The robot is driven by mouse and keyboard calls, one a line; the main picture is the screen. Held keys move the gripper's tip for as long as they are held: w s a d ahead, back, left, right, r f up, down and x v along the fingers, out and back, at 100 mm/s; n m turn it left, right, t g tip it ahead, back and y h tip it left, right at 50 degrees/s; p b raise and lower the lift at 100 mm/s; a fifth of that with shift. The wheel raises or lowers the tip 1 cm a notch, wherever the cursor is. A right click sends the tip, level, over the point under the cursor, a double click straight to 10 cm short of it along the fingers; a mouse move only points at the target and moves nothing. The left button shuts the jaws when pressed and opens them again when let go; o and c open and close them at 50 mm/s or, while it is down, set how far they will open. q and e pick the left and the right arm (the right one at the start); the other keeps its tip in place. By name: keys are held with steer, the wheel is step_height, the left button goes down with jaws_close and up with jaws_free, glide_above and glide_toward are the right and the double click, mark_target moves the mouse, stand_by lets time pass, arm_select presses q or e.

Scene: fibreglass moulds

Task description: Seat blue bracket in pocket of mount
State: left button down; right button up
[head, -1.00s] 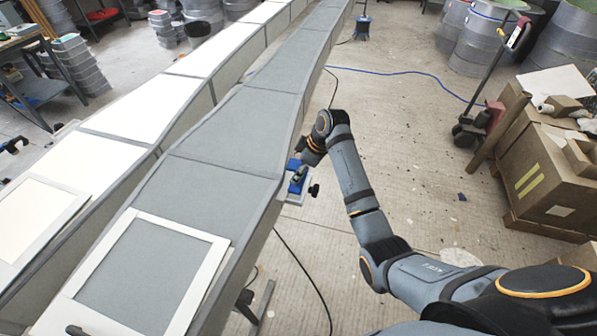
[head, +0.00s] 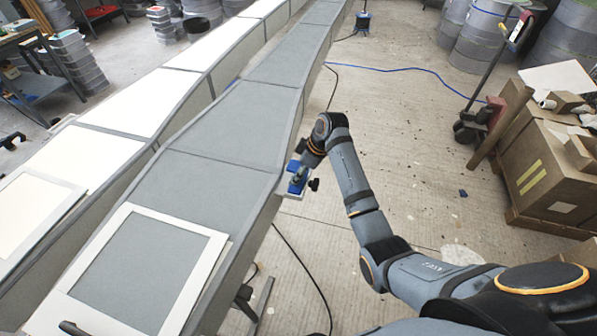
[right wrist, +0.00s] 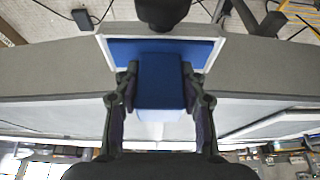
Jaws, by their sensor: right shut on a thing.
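The blue bracket (right wrist: 160,82) is a blue block in the right wrist view, held between the two fingers of my right gripper (right wrist: 160,97). In the head view my right gripper (head: 298,176) is at the right side of the long grey mould, with blue showing under it. The mount (head: 291,194) is a pale-edged piece with blue parts and a black knob at the mould's side. In the right wrist view, the mount (right wrist: 206,54) shows a blue face and white rim behind the bracket. The bracket overlaps that face; its pocket is hidden, and I cannot tell whether they touch. My left gripper is not in view.
The grey mould (head: 215,120) runs beside my right arm, with a white frame (head: 205,285) on its near end. A second mould (head: 125,100) lies to its left. Cardboard boxes (head: 560,165) stand at right. The floor (head: 400,130) between is mostly clear.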

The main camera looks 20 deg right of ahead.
steer(key=o, duration=1.3)
steer(key=v, duration=1.2)
